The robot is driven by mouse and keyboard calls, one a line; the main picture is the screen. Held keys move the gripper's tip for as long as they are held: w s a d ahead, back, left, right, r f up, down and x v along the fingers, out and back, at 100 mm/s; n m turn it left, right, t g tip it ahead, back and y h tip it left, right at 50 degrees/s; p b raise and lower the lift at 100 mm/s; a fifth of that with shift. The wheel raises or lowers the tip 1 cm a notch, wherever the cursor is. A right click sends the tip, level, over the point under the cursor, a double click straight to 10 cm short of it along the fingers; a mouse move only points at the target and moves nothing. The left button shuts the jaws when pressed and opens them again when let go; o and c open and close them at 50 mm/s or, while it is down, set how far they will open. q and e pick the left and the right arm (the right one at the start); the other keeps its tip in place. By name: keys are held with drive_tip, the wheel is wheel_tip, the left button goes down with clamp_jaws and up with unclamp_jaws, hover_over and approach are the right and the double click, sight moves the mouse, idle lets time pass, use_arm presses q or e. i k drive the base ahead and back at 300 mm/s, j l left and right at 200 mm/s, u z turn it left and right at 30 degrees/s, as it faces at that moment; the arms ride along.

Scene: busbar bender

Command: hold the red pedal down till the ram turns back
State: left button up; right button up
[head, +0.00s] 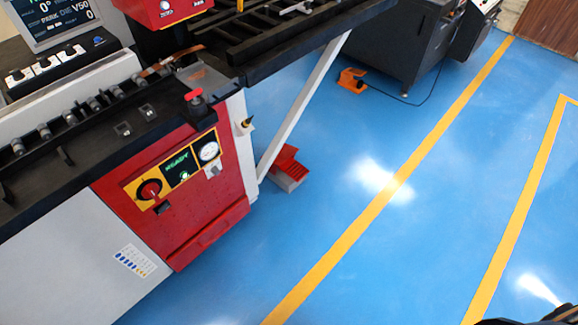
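The red pedal (286,162) sits on the blue floor beside the machine's right end, near the foot of a white slanted brace. It has a red top over a pale grey base. Nothing of mine touches it. The ram cannot be made out clearly; a red machine head (165,12) is cut off by the top edge. Only dark bits of what may be my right arm or gripper (560,314) show in the bottom right corner, far from the pedal. Its fingers cannot be made out. My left gripper is not in view.
The red and grey bender (195,235) fills the left, with a lit READY panel (180,165), a red button (194,96) and a display (55,18). An orange pedal (352,80) lies by a dark machine (390,45). Floor right of the red pedal is clear.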

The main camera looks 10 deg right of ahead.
sight(296, 171)
drive_tip(key=i+l+u, duration=0.2)
drive_tip(key=i+l, duration=0.25)
drive_tip(key=i+l+u, duration=0.25)
drive_tip(key=i+l, duration=0.25)
drive_tip(key=i+l+u, duration=0.2)
drive_tip(key=i+l, duration=0.25)
drive_tip(key=l, duration=0.2)
